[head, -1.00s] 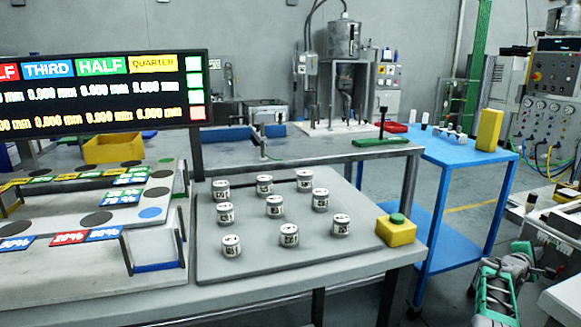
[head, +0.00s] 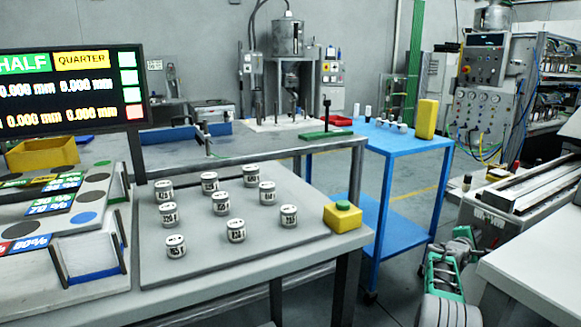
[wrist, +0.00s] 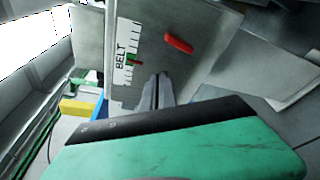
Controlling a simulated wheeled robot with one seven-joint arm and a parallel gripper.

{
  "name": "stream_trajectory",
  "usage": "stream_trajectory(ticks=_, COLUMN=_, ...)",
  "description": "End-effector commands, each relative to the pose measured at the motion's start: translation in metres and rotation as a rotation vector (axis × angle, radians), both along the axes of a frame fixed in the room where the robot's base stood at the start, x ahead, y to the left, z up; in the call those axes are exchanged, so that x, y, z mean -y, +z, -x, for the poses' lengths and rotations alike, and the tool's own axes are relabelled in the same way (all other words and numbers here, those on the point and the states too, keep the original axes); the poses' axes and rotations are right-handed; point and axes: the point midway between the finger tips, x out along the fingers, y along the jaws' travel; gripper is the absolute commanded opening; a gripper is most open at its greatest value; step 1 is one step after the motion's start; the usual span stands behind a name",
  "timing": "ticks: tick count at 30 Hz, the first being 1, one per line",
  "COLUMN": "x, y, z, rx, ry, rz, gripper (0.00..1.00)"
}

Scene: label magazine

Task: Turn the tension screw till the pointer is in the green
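In the wrist view a grey metal plate carries a white scale strip (wrist: 124,55) with the word BELT and black tick marks. A small green mark with a little red beside it (wrist: 135,61) shows on the strip; which part is the pointer is too small to tell. A red bar (wrist: 178,43) sits on the plate to the right.
A grey bench holds several white labelled pots on a mat (head: 205,270) and a yellow box with a green button (head: 343,216). A blue table (head: 400,142) stands behind it. A machine with a long rail (head: 515,192) and a white surface (head: 540,275) lie near my arm.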

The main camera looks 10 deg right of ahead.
Motion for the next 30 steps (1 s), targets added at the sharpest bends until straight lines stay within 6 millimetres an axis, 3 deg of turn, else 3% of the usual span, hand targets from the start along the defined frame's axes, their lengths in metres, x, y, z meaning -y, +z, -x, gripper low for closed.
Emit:
stream_trajectory(ticks=5, x=-0.001, y=-0.007, z=0.000, rx=-0.003, ry=0.002, rz=-0.004, gripper=0.00)
stream_trajectory(ticks=16, x=-0.001, y=-0.003, z=0.009, rx=-0.002, ry=0.001, rz=-0.004, gripper=0.00)
stream_trajectory(ticks=30, x=-0.055, y=-0.001, z=0.024, rx=-0.001, ry=0.000, rz=-0.001, gripper=0.00)
